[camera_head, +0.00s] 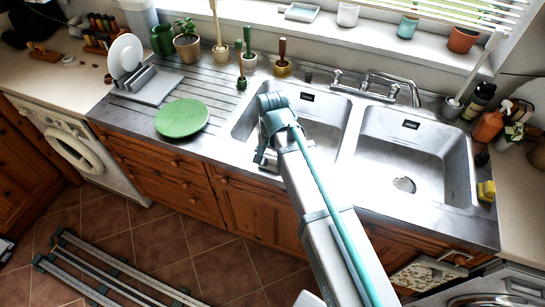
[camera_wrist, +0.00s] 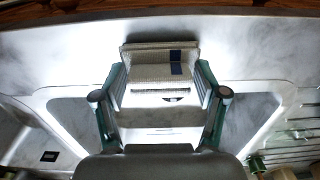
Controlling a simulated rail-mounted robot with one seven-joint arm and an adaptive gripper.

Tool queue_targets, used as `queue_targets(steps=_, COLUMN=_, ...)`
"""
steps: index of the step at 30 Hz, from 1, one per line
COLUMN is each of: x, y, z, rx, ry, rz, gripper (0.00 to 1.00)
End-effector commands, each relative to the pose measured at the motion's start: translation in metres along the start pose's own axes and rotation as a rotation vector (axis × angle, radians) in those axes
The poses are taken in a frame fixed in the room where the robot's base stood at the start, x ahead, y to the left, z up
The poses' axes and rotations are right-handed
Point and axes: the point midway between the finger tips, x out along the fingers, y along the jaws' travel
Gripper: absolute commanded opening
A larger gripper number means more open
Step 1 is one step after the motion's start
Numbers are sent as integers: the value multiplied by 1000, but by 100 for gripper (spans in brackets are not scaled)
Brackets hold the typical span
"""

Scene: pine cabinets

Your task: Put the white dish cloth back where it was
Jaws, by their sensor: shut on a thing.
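The white dish cloth (camera_wrist: 150,62) is a folded pale bundle with a dark blue patch, seen in the wrist view. My gripper (camera_wrist: 161,76) is shut on it, with one finger at each side. In the head view my gripper (camera_head: 266,157) is over the front rim of the left sink basin (camera_head: 312,125). My wrist hides most of the gripper there, and I cannot make out the cloth in that view. I cannot tell whether the cloth touches the steel below it.
A green plate (camera_head: 182,118) lies on the drainboard beside a dish rack (camera_head: 148,85). The tap (camera_head: 390,88) stands behind the basins. The right basin (camera_head: 415,150) is empty. A yellow sponge (camera_head: 487,191) is at the right edge. A patterned cloth (camera_head: 425,275) hangs on the cabinet front.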

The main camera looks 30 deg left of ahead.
Motion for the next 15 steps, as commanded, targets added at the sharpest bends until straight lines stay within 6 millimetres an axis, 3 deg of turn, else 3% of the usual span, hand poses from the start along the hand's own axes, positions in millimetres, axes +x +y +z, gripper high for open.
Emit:
queue_targets(steps=1, x=1, y=0, z=0, rx=0, ry=0, rz=0, gripper=75)
queue_targets(steps=5, x=1, y=0, z=0, rx=0, ry=0, rz=0, gripper=97)
queue_targets(steps=15, x=0, y=0, z=0, rx=0, ry=0, rz=0, gripper=97)
